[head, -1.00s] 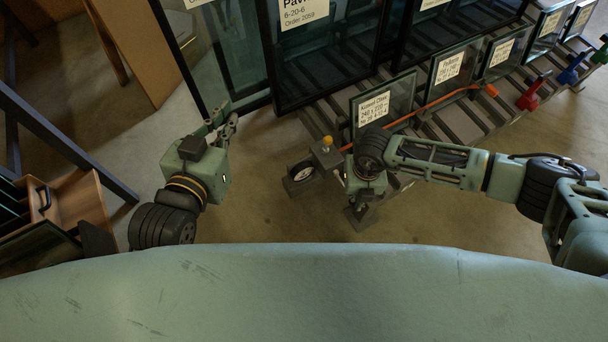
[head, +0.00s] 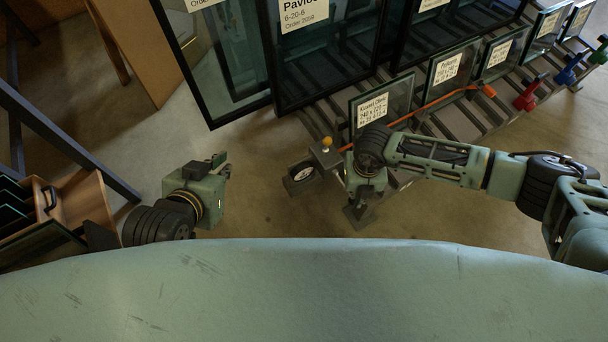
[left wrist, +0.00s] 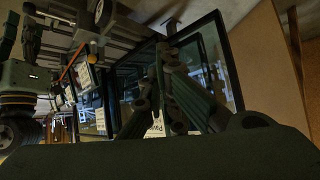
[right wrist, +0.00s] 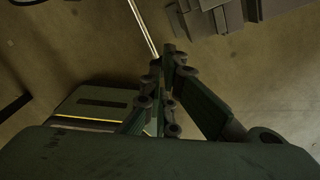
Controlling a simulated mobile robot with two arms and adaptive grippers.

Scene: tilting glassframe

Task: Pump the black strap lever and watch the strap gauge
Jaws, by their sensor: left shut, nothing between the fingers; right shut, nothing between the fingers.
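The strap gauge (head: 303,174) is a round white dial in a dark square housing, beside a grey block with an orange knob (head: 327,143). Its reading is too small to tell. An orange strap (head: 430,106) runs from there along the rack to the right. I cannot make out the black lever, which may be hidden by my right wrist. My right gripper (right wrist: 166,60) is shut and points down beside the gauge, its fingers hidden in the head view. A pale rod (right wrist: 143,25) passes by its tips. My left gripper (head: 224,160) is shut and empty, left of the gauge.
Large dark-framed glass panes stand on the rack, the leftmost (head: 210,118) nearest my left gripper. Small labelled glass panes (head: 396,98) line the rack's front. Red (head: 526,96) and blue clamps stand at right. A wooden drawer unit (head: 82,200) is at left. Bare floor lies between.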

